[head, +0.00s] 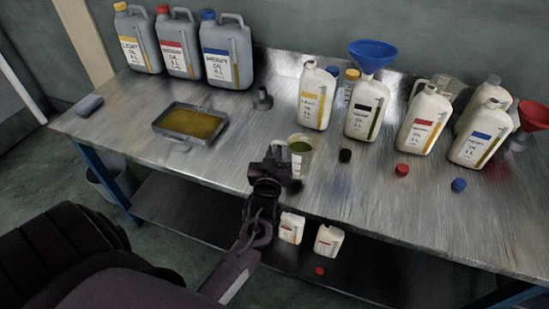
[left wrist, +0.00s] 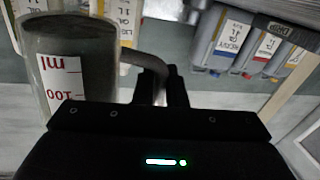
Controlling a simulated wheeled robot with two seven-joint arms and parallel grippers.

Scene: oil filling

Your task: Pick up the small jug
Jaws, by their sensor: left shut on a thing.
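The small jug (head: 303,150) is a clear measuring jug near the front edge of the bench in the head view, partly hidden behind my left gripper. In the left wrist view the jug (left wrist: 88,75) is large at the upper left, with red measuring marks on its wall. My left gripper (head: 283,163) is shut on its handle, and the fingers (left wrist: 160,85) show at the handle in the wrist view. I cannot tell whether the base of the jug touches the bench. My right gripper is not in view.
Several white oil bottles (head: 315,97) stand at the right, one with a blue funnel (head: 372,55). Large grey cans (head: 227,55) stand at the back left. An oil tray (head: 166,135) lies on the left. Loose caps (head: 345,155) lie near the front. Two bottles stand on the lower shelf.

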